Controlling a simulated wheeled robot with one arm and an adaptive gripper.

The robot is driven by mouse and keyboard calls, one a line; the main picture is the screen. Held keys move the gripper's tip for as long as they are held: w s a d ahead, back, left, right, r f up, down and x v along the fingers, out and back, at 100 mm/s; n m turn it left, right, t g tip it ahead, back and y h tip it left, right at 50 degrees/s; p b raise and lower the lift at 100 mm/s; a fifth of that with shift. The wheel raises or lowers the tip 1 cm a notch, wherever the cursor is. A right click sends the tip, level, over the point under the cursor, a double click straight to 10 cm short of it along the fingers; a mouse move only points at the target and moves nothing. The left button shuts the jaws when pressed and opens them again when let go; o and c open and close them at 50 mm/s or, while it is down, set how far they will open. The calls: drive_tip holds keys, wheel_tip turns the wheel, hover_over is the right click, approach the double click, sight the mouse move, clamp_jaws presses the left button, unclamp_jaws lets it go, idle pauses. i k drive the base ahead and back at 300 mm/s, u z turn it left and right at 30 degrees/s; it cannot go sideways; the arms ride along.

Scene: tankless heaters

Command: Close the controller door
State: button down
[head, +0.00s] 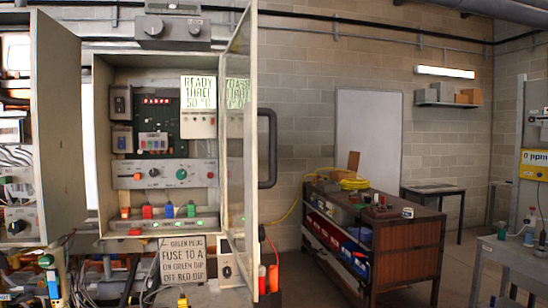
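The controller cabinet (100,140) is grey and open at the front in the head view, left of centre. Inside are a green circuit board, knobs, coloured plugs and a "READY" card (198,91). Its framed, see-through door (252,200) stands open on the cabinet's right side, seen nearly edge-on and swung out toward me. A dark vertical handle (273,148) sticks out from the door's right-hand face. My gripper is not in view, and nothing is seen touching the door or the handle.
Another open cabinet door (57,130) stands at the left. A "FUSE TO A" sign (182,261) and cables hang below the controller. A wooden workbench (405,262) with a yellow hose stands right of centre. Floor shows between it and the right-hand table (525,262).

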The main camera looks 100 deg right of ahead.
sight(231, 64)
drive_tip(key=u, duration=0.05)
drive_tip(key=k, duration=1.35)
drive_tip(key=z, duration=1.35)
drive_tip(key=k, duration=1.2)
drive_tip(key=u, duration=0.05)
drive_tip(key=i, duration=0.7)
drive_tip(key=u, duration=0.4)
